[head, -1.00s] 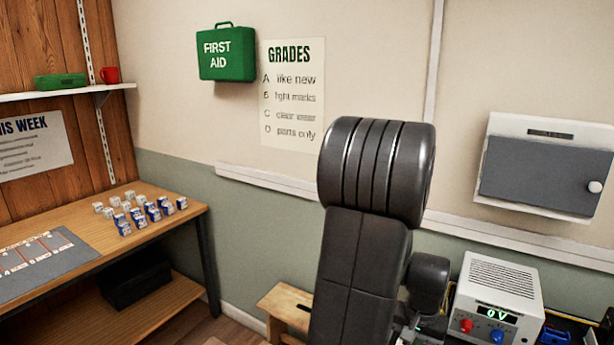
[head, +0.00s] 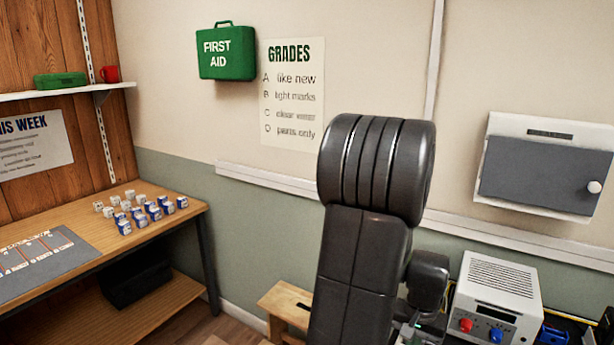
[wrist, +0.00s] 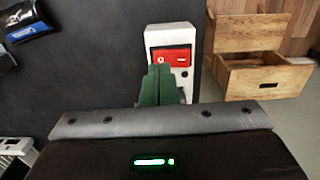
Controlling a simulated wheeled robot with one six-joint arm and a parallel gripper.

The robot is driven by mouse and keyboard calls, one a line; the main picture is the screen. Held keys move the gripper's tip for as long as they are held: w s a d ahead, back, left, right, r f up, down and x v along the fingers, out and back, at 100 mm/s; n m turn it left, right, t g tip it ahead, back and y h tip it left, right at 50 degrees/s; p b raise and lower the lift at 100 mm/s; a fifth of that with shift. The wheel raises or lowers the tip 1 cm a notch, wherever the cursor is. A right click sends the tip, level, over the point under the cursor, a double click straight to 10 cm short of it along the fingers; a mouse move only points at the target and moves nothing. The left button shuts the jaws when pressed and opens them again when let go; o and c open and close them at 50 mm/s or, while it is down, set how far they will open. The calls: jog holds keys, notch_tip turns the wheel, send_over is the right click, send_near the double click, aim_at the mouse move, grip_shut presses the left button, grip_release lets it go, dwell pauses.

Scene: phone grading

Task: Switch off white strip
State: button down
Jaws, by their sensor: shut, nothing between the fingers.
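The white strip (wrist: 184,40) shows in the wrist view, upright in the picture on a dark surface, with a red rocker switch (wrist: 172,58) near its far end. My gripper (wrist: 158,72) is shut and empty. Its green fingers lie over the strip, their tips at the near edge of the red switch and hiding part of the strip. I cannot tell whether they touch it. In the head view, my dark arm hides the strip. A white power supply (head: 500,285) with red and blue knobs stands at the right; its display is dark.
In the wrist view, a wooden step stool (wrist: 250,80) stands right of the dark surface, and dark and blue boxed items (wrist: 28,28) lie at upper left. In the head view, a wooden bench (head: 180,215) with small boxes stands left, and a grey-doored cabinet (head: 540,175) hangs right.

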notch_tip(320, 180, up, 5)
jog(key=p, duration=0.3)
jog(key=shift+f, duration=0.1)
jog(key=shift+f, duration=0.15)
notch_tip(320, 180, down, 7)
jog(key=b, duration=0.5)
jog(key=shift+r, duration=0.2)
jog(key=shift+r, duration=0.15)
